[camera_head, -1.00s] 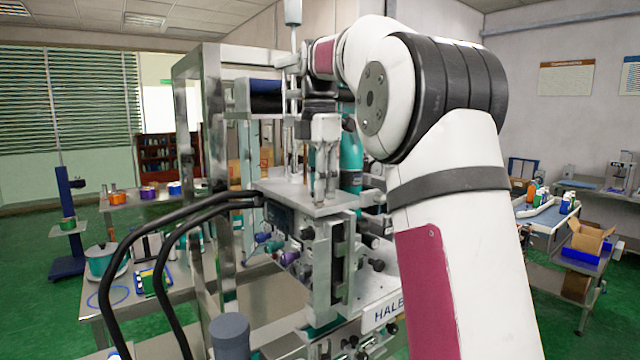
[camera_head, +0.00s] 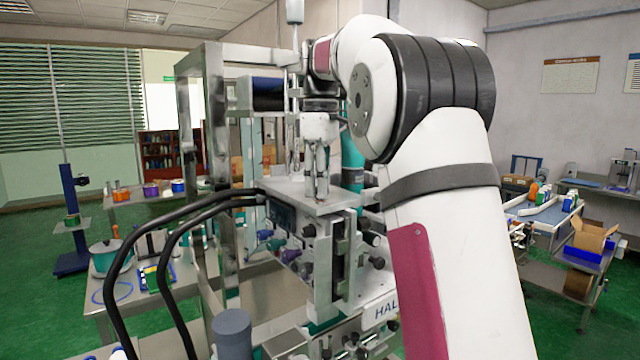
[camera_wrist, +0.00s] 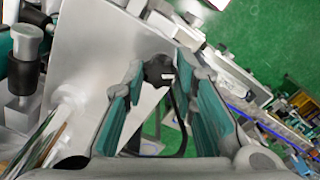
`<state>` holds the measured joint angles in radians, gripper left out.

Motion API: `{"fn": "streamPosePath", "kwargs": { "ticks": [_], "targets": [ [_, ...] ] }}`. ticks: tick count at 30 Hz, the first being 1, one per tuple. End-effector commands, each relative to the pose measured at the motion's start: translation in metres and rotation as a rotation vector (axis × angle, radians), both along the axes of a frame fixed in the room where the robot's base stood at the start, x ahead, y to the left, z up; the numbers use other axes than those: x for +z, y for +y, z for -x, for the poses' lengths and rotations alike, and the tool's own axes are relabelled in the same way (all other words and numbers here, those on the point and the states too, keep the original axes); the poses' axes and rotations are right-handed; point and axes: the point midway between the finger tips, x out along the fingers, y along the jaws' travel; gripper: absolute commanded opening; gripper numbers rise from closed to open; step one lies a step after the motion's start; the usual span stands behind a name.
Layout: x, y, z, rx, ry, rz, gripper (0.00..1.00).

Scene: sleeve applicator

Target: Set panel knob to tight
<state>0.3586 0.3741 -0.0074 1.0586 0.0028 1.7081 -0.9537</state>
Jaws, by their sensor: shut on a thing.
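My gripper (camera_head: 317,190) points down over the flat metal top plate (camera_head: 285,188) of the machine in the head view. In the wrist view, my gripper (camera_wrist: 161,70) has its teal-lined fingers on either side of a small black knob (camera_wrist: 157,72) with a white mark. It is shut on this knob, though the contact is partly hidden by the fingertips. The knob is not visible in the head view. I cannot read a setting label or tell where its mark points on a scale.
A metal frame (camera_head: 213,150) stands left of my gripper, with black hoses (camera_head: 165,225) curving in front. A teal cylinder (camera_head: 352,165) stands close behind the gripper. Several dark and coloured knobs (camera_head: 278,245) project below the plate.

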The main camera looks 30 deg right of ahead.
Motion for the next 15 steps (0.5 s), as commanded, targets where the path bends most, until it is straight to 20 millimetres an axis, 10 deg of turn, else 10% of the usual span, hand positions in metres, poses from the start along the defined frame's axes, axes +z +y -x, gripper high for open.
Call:
{"fn": "streamPosePath", "kwargs": {
  "ticks": [15],
  "targets": [
    [-0.0020,-0.0001,0.0002,-0.490,0.006,0.000,0.00]
  ]
}}
